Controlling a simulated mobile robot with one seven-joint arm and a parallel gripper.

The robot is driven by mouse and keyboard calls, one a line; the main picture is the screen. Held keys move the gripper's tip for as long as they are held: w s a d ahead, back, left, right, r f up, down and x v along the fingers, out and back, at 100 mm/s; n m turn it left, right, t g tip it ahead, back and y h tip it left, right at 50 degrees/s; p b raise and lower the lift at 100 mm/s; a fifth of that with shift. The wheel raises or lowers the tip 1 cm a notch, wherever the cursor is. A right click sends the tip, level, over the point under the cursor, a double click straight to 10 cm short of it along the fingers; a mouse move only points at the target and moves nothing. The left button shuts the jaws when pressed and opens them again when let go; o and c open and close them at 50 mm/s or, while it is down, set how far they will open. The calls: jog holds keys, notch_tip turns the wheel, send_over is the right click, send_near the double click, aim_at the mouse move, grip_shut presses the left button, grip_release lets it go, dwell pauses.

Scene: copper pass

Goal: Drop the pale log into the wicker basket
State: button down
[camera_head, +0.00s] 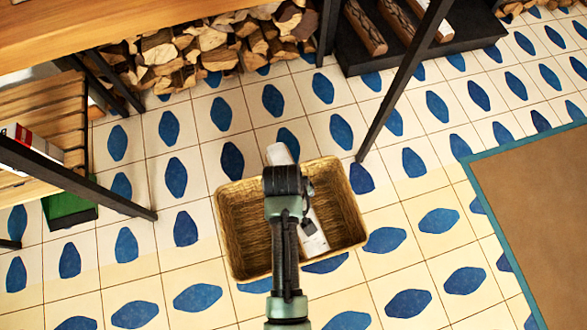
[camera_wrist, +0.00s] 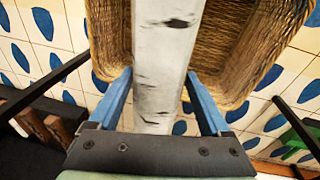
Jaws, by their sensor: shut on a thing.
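The pale log (camera_wrist: 160,60), white birch bark with dark marks, is held between the two blue fingers of my gripper (camera_wrist: 158,92) in the wrist view. In the head view the log (camera_head: 313,238) shows on both sides of my gripper (camera_head: 287,182), which hides its middle. The wicker basket (camera_head: 352,217) stands on the tiled floor below. The log is over the basket's opening in the head view, its far end reaching past the back rim. In the wrist view the basket (camera_wrist: 106,40) shows on both sides of the log. The exact height above the rim is hard to tell.
A stack of split firewood (camera_head: 190,50) lies under a wooden table (camera_head: 110,18) at the back. Dark logs (camera_head: 363,30) lie on a black rack. A thin black leg (camera_head: 400,80) stands close behind the basket. A brown mat (camera_head: 540,190) is at right.

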jog(key=shift+s+f, duration=0.3)
jog(key=shift+f, duration=0.4)
notch_tip(320, 180, down, 6)
jog(key=b, duration=0.7)
jog(key=shift+r, duration=0.15)
grip_release()
jog(key=shift+s, duration=0.1)
jog(key=r+p, duration=0.3)
jog(key=r, duration=0.1)
jog(key=s+r+p, duration=0.1)
jog(key=r+p, duration=0.2)
jog(key=r, duration=0.1)
jog(key=a+r+p, duration=0.1)
jog(key=r+p, duration=0.2)
jog(key=r, duration=0.2)
jog(key=shift+s+a, duration=0.1)
jog(key=shift+s, duration=0.3)
jog(key=shift+f, duration=0.1)
